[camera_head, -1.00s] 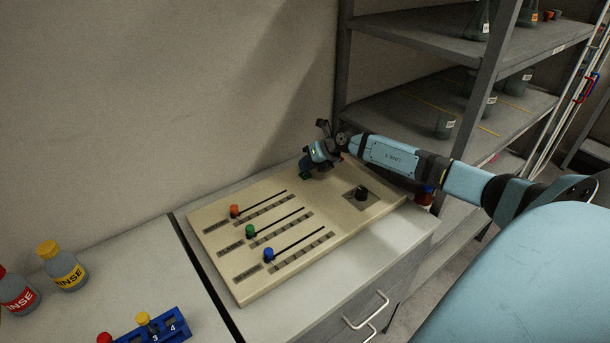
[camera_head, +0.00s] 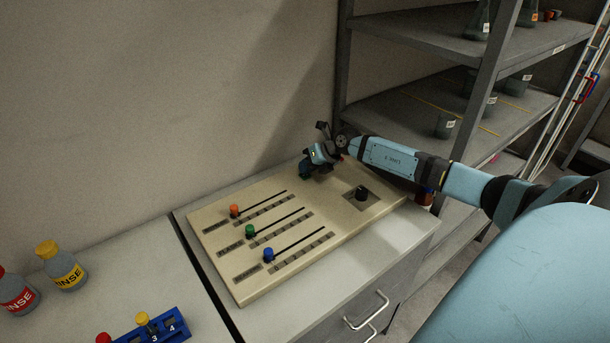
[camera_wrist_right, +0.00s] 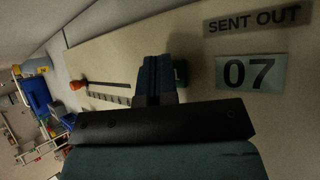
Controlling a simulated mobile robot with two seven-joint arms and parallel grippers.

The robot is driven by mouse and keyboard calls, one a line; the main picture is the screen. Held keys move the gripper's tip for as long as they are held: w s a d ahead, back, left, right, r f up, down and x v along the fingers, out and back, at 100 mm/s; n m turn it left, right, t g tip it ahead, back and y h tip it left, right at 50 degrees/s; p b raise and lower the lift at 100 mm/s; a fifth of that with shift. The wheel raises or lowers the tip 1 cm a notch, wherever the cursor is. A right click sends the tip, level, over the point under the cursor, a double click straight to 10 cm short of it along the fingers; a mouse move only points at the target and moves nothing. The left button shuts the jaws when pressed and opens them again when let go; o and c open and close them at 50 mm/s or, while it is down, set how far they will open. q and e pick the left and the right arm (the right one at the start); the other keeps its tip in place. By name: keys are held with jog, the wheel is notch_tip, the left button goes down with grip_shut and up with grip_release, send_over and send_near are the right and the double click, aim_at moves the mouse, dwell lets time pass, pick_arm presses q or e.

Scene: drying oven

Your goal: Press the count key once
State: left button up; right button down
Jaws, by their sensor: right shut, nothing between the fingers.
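A beige panel (camera_head: 225,267) lies on the counter, tilted in view. My right gripper (camera_head: 306,174) is shut and empty, low over the panel's far end. In the right wrist view its fingertips (camera_wrist_right: 153,62) point at the panel beside a small dark green block (camera_wrist_right: 181,73), which may be the count key. The fingers partly cover this block, and I cannot tell whether they touch it. To its right are a "SENT OUT" label (camera_wrist_right: 257,19) and a plate reading "07" (camera_wrist_right: 250,73). My left gripper is not in view.
Rinse bottles (camera_head: 64,268) and a blue rack (camera_head: 167,331) stand at left. A metal shelf (camera_head: 460,52) rises behind my right arm.

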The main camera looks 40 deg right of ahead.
jog(key=shift+f, duration=0.2)
jog(key=shift+r, duration=0.1)
jog(key=shift+r+p, duration=0.75)
jog(key=shift+r, duration=0.05)
notch_tip(320, 180, up, 5)
jog(key=p, duration=0.4)
dwell(0.5)
jog(key=shift+s+f, duration=0.1)
dwell(0.5)
